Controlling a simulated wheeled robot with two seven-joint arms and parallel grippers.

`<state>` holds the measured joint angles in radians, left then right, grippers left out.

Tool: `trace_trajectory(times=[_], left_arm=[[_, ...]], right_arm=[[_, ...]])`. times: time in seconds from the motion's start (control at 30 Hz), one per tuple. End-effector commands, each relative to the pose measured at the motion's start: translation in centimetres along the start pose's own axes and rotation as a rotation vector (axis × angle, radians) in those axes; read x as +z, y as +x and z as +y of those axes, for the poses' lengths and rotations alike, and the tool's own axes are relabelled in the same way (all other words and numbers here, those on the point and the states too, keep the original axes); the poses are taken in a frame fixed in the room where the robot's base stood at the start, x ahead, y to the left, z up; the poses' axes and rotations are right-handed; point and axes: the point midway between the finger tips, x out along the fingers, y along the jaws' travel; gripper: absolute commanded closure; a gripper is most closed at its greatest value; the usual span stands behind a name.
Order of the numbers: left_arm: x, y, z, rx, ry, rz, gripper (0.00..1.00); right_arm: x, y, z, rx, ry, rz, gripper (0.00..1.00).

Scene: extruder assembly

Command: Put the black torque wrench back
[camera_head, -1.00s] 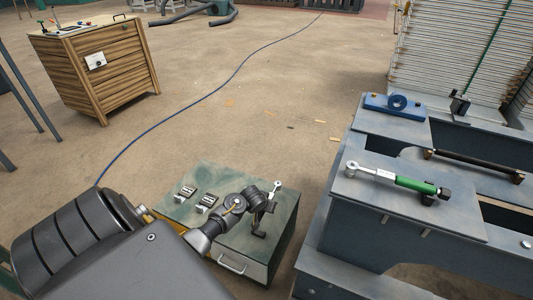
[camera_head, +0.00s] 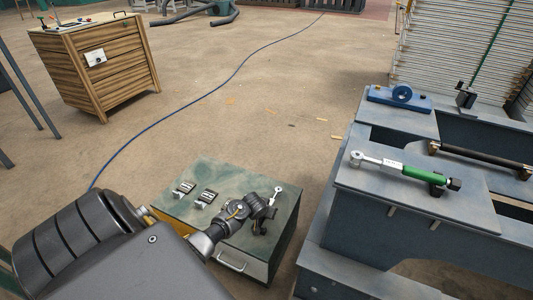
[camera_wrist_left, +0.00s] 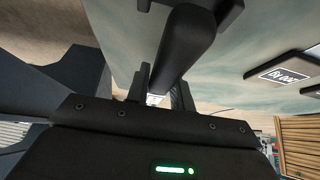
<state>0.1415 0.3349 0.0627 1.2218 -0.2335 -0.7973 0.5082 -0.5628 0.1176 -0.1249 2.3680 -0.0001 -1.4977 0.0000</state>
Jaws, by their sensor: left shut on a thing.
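My left gripper (camera_head: 258,208) is over the right part of a green-topped cabinet (camera_head: 172,208), shut on the black torque wrench. The wrench's silver ratchet head (camera_head: 277,191) sticks out beyond the fingers in the head view. In the left wrist view the black handle (camera_wrist_left: 187,42) runs between the fingers (camera_wrist_left: 160,92), low over the cabinet top. A black bracket (camera_wrist_left: 229,12) shows at the handle's far end. I cannot tell whether the wrench rests in a holder. My right gripper is not in view.
Two small labelled holders (camera_head: 206,197) stand on the left of the cabinet top. A green-handled torque wrench (camera_head: 420,175) lies on the grey bench (camera_head: 365,195) at right, near a blue part (camera_head: 402,95) and a dark bar (camera_head: 480,158). Open floor lies behind the cabinet.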

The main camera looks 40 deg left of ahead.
Motion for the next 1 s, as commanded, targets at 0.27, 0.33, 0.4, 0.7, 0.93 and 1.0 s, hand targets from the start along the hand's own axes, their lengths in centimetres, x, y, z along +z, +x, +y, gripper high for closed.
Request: trace_trajectory(times=[0.27,0.33,0.4,0.7,0.93,1.0], left_arm=[[-0.09,0.00,0.02,0.000,0.000,0.002,1.00],[-0.09,-0.01,0.01,0.000,0.000,0.002,1.00],[-0.09,-0.01,0.01,0.000,0.000,0.002,1.00],[0.12,0.30,0.01,0.000,0.000,0.001,1.00],[0.47,0.80,0.01,0.000,0.000,0.001,1.00],[0.56,0.95,0.01,0.000,0.000,0.001,1.00]], right_arm=[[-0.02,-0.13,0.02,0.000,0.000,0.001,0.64],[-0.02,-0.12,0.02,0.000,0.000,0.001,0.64],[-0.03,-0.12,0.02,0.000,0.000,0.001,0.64],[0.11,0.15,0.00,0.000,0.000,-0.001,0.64],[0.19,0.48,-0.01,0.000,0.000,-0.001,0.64],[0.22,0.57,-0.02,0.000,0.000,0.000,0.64]])
